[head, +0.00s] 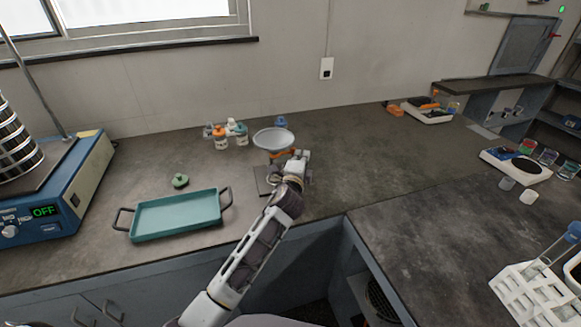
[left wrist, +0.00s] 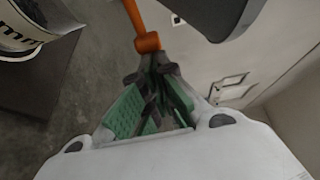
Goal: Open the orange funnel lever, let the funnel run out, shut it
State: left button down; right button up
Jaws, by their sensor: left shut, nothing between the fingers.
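The pale grey funnel (head: 273,139) stands near the middle of the bench, above a dark base plate (head: 264,181). Orange (head: 281,154) shows just under its bowl, partly hidden by my left gripper (head: 297,163). In the left wrist view, the orange lever (left wrist: 148,42) has a rounded end right at the tips of my left gripper (left wrist: 156,68). The fingers are shut with nothing between them; I cannot tell if they touch the lever. A dark grey underside, likely the funnel's (left wrist: 210,15), is at the top. The funnel's contents are not visible. My right gripper is out of view.
A teal tray (head: 176,215) and a green-knobbed lid (head: 180,181) lie left of the funnel. Several small bottles (head: 221,140) stand behind. The sieve shaker (head: 62,190) reads OFF at far left.

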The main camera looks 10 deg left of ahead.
pick_arm(q)
jog(key=shift+w+a+p, duration=0.15)
jog(key=shift+w+p, duration=0.15)
jog(key=shift+w, duration=0.7)
jog(key=shift+w+a+p, duration=0.1)
jog(key=shift+w+p, duration=0.2)
jog(key=shift+w, duration=0.65)
pick_arm(e)
jog(key=shift+s+d+f, duration=0.25)
jog(key=shift+s+d, duration=0.55)
jog(key=shift+w, duration=0.1)
jog(key=shift+a, duration=0.2)
pick_arm(q)
jog(key=shift+s, duration=0.15)
jog(key=s, duration=1.1)
jog(key=shift+s+r, duration=0.15)
jog(key=shift+s, duration=0.2)
pick_arm(e)
jog(key=shift+d, duration=0.1)
